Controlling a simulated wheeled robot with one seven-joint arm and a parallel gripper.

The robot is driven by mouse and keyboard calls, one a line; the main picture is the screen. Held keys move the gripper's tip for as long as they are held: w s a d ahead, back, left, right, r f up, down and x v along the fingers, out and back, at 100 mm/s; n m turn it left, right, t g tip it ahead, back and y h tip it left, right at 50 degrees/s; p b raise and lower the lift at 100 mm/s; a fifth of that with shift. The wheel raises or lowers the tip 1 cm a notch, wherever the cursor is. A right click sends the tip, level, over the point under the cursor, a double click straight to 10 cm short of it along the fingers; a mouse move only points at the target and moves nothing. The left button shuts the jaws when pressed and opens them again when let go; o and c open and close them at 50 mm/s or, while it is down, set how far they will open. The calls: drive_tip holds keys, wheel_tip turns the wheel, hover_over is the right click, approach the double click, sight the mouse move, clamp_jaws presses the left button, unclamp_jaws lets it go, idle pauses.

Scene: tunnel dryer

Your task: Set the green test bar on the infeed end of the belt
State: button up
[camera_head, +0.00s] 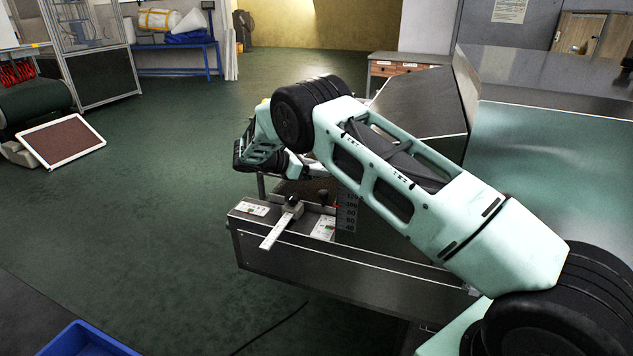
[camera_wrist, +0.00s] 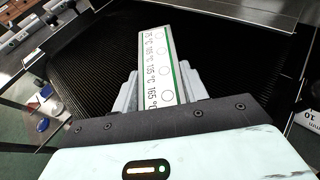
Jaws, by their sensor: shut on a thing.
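The green test bar (camera_wrist: 158,62) shows in the wrist view as a long strip with a white face, green edges, printed temperatures and circles. My gripper (camera_wrist: 160,84) is shut on it, with one grey finger on each side. The bar points away from the gripper, over the dark mesh belt (camera_wrist: 225,62). I cannot tell whether the bar touches the belt. In the head view my arm reaches over the dryer's near end; the gripper and bar are hidden or too small to make out there. Only a small part of the belt area (camera_head: 298,188) shows behind the side rail.
The steel dryer hood (camera_head: 425,105) stands right of the belt end. A side rail (camera_head: 330,262) carries a sliding guide with a white scale (camera_head: 275,232). An upright height scale (camera_head: 348,208) stands near my arm.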

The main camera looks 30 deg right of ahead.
sight(316, 188)
drive_tip(key=shift+f, duration=2.2)
drive_tip(key=shift+f, duration=0.1)
drive_tip(key=o, duration=1)
drive_tip(key=shift+o, duration=0.2)
drive_tip(key=shift+r, duration=0.25)
drive_tip(key=b+v, duration=0.1)
drive_tip(key=v, duration=0.9)
drive_tip(key=shift+w+a, duration=0.1)
drive_tip(key=shift+a, duration=0.15)
drive_tip(key=shift+a+r, duration=0.25)
drive_tip(key=shift+a, duration=0.4)
